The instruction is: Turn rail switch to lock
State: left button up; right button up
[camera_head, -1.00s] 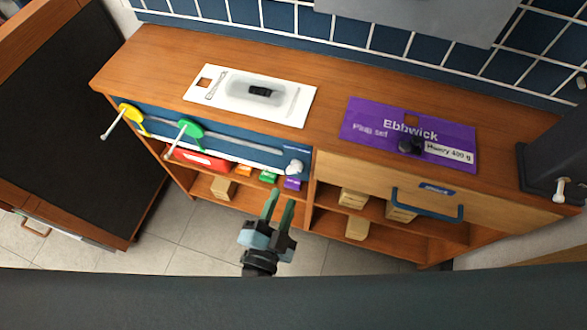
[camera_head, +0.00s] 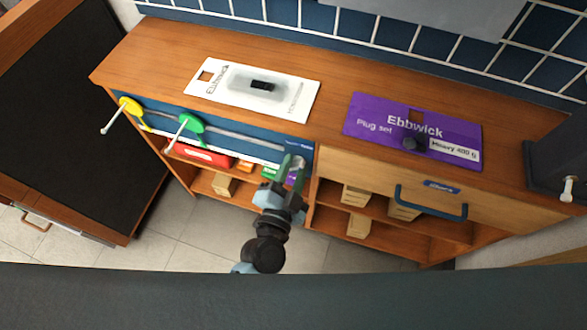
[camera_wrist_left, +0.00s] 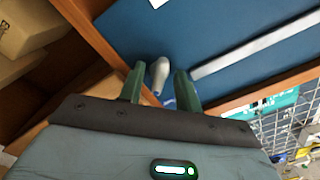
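The rail switch is a pale rounded knob (camera_wrist_left: 159,74) on the dark blue panel (camera_wrist_left: 200,40), in line with the end of a grey rail (camera_wrist_left: 255,45). The panel also shows on the cabinet front in the head view (camera_head: 155,121). My left gripper (camera_wrist_left: 160,85) is open. Its two green fingers point at the panel, one on each side of the knob, with gaps visible. In the head view my left gripper (camera_head: 292,170) is at the panel's right end and largely covers the knob. I cannot tell how deep the knob sits between the fingers. My right gripper is not in view.
A yellow tag (camera_head: 130,105) and a green tag (camera_head: 190,123) with white pegs stick out along the rail. Below are shelves with a red pack (camera_head: 200,156) and small boxes. A drawer with a blue handle (camera_head: 431,203) is right. Flat packs lie on top.

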pick_arm(q)
jog(key=c, duration=0.7)
grip_shut()
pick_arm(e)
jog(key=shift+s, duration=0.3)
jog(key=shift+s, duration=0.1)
